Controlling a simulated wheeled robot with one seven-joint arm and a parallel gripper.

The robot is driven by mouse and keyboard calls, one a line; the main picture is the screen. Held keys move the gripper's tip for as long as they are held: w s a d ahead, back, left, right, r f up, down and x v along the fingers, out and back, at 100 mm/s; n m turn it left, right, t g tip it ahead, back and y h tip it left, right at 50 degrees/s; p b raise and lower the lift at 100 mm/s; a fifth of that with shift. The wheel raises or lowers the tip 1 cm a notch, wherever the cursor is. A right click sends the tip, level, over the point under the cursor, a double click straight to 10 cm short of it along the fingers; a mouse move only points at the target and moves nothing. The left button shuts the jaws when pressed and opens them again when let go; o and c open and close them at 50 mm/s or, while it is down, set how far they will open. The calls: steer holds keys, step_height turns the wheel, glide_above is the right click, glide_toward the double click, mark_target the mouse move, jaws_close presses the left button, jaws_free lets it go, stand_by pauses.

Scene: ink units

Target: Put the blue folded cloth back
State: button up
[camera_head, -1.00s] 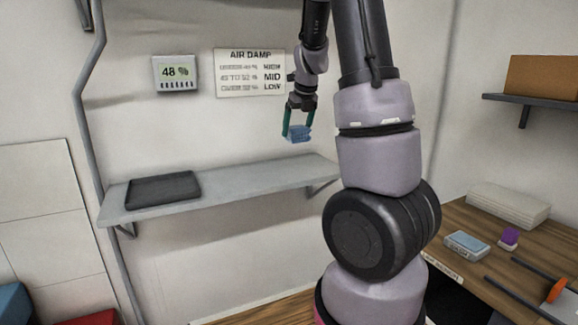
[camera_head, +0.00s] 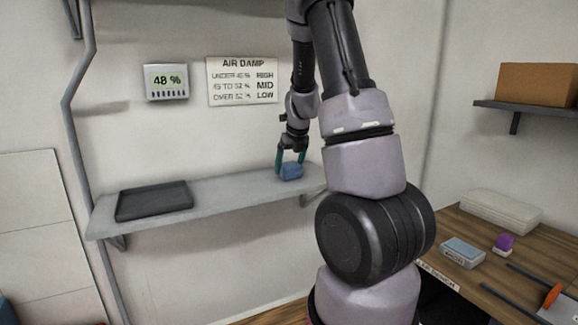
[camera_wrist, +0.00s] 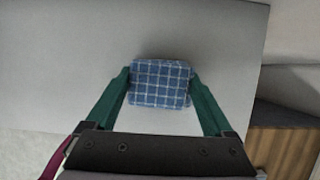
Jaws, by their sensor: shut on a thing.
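The blue folded cloth (camera_head: 291,172) has a white check pattern, which shows in the wrist view (camera_wrist: 160,83). My gripper (camera_head: 290,166) is shut on it, with one green finger on each side; the fingers also show in the wrist view (camera_wrist: 160,92). The cloth is at the right part of the grey wall shelf (camera_head: 235,192), at about the height of its surface. I cannot tell whether it touches the shelf.
A dark tray (camera_head: 153,201) lies on the shelf's left part; the middle is clear. A meter reading 48 % (camera_head: 166,82) and an AIR DAMP sign (camera_head: 242,81) hang above. A wooden bench (camera_head: 480,238) at right holds a light blue box (camera_head: 462,252) and a purple item (camera_head: 503,243).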

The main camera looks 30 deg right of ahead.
steer(key=o, duration=0.9)
steer(key=shift+f, duration=0.1)
steer(key=v, duration=1.2)
steer(key=s+a+r+n+t, duration=0.1)
steer(key=s+a+r+n, duration=0.2)
steer(key=n, duration=0.7)
steer(key=s+a+r+n+y, duration=0.1)
steer(key=s+a+r+n, duration=0.3)
steer(key=s+a+n, duration=0.3)
steer(key=s+a+r+n+t+y, duration=0.1)
steer(key=s+a+r+n, duration=0.3)
steer(key=s+n, duration=0.8)
steer(key=shift+s+a+n+t, duration=0.25)
steer(key=shift+a+n, duration=0.5)
steer(key=shift+n, duration=0.55)
